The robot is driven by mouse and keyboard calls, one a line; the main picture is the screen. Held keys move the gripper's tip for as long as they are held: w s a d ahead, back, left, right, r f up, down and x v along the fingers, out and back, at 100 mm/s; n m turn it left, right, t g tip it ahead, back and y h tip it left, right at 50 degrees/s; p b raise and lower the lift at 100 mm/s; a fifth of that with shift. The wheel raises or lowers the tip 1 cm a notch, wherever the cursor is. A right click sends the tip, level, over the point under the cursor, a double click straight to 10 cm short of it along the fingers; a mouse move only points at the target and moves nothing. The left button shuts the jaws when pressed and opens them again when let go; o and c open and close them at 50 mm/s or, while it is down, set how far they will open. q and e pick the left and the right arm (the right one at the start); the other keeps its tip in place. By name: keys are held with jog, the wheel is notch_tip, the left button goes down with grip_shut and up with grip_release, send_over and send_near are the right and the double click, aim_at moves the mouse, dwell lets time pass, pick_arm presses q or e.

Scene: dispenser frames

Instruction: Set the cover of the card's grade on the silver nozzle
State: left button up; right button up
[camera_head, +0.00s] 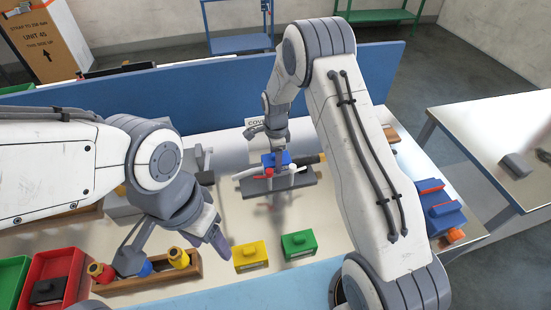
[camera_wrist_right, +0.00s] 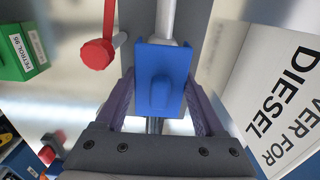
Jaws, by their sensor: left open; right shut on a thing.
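My right gripper (camera_wrist_right: 160,115) is shut on a blue cover (camera_wrist_right: 163,80), which also shows in the head view (camera_head: 281,158). The silver nozzle (camera_wrist_right: 168,20) meets the cover's far edge in the right wrist view; I cannot tell how far it is seated. The card (camera_wrist_right: 285,95) reads "COVER FOR DIESEL" in part; it stands behind the nozzles in the head view (camera_head: 254,123). A yellow cover (camera_head: 250,256) and a green cover (camera_head: 298,244) lie on the table. My left gripper (camera_head: 218,240) is open and empty, left of the yellow cover.
A red nozzle (camera_wrist_right: 97,53) sits beside the silver one, on the grey dispenser frame (camera_head: 278,185). A wooden rack (camera_head: 150,281) with several coloured pieces and red (camera_head: 55,272) and green trays stand at the front left. A blue panel (camera_head: 220,75) closes the back.

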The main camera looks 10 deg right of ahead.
jog(key=shift+f+b, duration=0.5)
jog(key=shift+f, duration=0.35)
jog(key=o, duration=1.4)
jog(key=shift+r, duration=0.1)
jog(key=shift+r, duration=0.35)
notch_tip(320, 180, up, 9)
jog(key=b, duration=0.2)
jog(key=shift+f+b, duration=0.2)
jog(key=shift+b, duration=0.2)
jog(key=shift+r, duration=0.55)
